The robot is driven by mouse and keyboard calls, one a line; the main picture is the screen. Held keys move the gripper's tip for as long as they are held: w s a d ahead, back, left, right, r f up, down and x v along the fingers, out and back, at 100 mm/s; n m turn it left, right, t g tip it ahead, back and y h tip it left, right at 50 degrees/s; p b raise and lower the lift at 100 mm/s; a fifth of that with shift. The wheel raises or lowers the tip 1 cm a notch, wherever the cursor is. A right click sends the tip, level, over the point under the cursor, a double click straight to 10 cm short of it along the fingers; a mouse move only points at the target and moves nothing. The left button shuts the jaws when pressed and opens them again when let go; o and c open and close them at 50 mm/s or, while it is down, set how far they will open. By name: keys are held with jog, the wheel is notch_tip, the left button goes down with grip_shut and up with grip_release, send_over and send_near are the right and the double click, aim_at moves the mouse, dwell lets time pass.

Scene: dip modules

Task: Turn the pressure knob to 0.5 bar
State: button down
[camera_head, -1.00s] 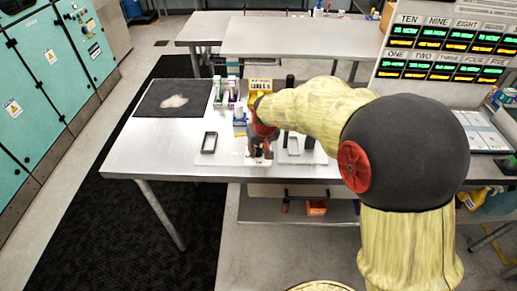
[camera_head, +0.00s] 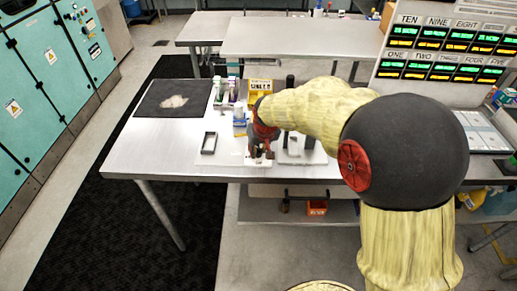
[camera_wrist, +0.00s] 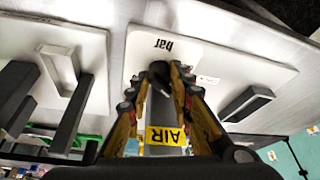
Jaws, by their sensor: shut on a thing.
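The pressure knob (camera_wrist: 160,72) is a dark piece on a white panel (camera_wrist: 205,62) in the wrist view. The word "bar" (camera_wrist: 165,44) shows upside down beside it. My gripper (camera_wrist: 160,82) has its two fingers closed on the knob, one on each side. The fingers cover much of it, and I cannot read a scale or pointer. A yellow "AIR" label (camera_wrist: 166,136) shows between the fingers, also upside down. In the head view, my gripper (camera_head: 260,157) points down at the front of the steel table, and the knob is hidden there.
A black rectangular frame (camera_head: 209,143) lies left of my gripper. A second panel with dark upright parts (camera_wrist: 62,75) stands close beside it. A yellow box (camera_head: 260,86) and small bottles stand behind. A dark mat (camera_head: 150,103) lies on the steel table's left.

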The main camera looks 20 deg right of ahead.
jog(key=shift+n+p, duration=0.3)
jog(key=shift+n, duration=0.1)
jog(key=shift+d, duration=0.1)
jog(key=shift+f+n+y+b, duration=0.15)
jog(key=shift+n+y, duration=0.15)
jog(key=shift+n, duration=0.3)
jog(key=shift+n+y+b, duration=0.15)
jog(key=shift+n+y, duration=0.15)
jog(key=shift+n, duration=0.3)
jog(key=n+y+b, duration=0.1)
jog(key=n+b, duration=0.1)
jog(key=n, duration=0.1)
jog(key=shift+d+g+b, duration=0.1)
jog(key=shift+g+b, duration=0.2)
jog(key=shift+b, duration=0.1)
jog(key=shift+n+g+y+b, duration=0.35)
jog(key=shift+n+b, duration=0.2)
jog(key=shift+n, duration=0.75)
jog(key=shift+w+n+y+b, duration=0.1)
jog(key=shift+n+y+b, duration=0.2)
jog(key=shift+n, duration=0.6)
jog(key=shift+d, duration=0.1)
jog(key=c, duration=1.6)
grip_release()
jog(key=shift+r, duration=0.2)
